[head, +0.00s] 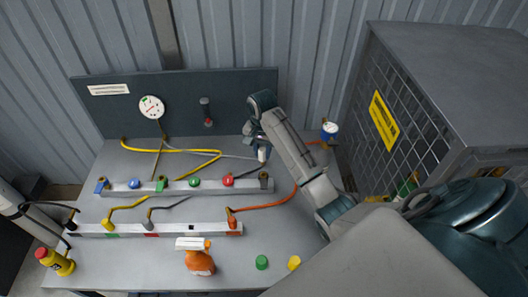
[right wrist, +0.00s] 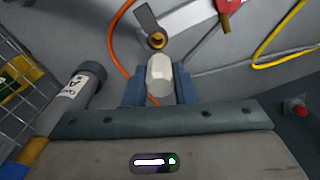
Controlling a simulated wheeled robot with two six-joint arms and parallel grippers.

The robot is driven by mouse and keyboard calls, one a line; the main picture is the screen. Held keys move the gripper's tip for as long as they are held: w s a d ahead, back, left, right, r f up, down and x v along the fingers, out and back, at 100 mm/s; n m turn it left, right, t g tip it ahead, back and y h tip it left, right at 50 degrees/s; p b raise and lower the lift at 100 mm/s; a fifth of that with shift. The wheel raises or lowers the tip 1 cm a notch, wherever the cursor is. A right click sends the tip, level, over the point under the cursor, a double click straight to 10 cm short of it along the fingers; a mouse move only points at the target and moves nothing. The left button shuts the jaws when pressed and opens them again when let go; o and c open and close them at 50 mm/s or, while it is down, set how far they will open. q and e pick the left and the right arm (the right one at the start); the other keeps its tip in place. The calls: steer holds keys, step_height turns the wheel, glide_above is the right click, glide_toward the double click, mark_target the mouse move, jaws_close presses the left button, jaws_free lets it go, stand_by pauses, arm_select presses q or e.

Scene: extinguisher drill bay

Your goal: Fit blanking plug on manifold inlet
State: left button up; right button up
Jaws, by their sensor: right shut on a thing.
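My right gripper (head: 262,150) is shut on a small whitish plug (head: 262,155) above the rear part of the bench. In the right wrist view the pale, rounded plug (right wrist: 160,75) sits between the two blue fingers. The manifold (head: 150,188) is a long light bar with coloured valves, lying across the bench. A grey fitting (head: 266,182) stands at its right end. In the right wrist view a brass ring opening (right wrist: 157,41), seemingly the inlet, appears just beyond the plug's tip. Plug and ring look apart, but the gap is hard to judge. My left gripper is not seen.
A second bar (head: 190,229) with hoses lies in front. An orange spray bottle (head: 200,262), a yellow bottle (head: 60,262) and green and yellow caps stand near the front edge. An orange hose (head: 275,206) curves right of the manifold. A mesh cage (head: 385,120) stands at right.

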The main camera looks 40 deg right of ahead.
mark_target(264, 161)
steer(key=shift+s+f, duration=0.25)
steer(key=shift+s, duration=0.3)
steer(key=shift+f, duration=0.3)
steer(key=shift+w+f, duration=0.15)
steer(key=shift+f, duration=0.3)
steer(key=shift+w+f, duration=0.1)
steer(key=shift+f, duration=0.55)
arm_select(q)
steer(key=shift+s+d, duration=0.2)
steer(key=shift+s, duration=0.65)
arm_select(e)
steer(key=shift+f, duration=0.25)
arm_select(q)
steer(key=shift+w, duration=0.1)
arm_select(e)
steer(key=shift+f, duration=0.15)
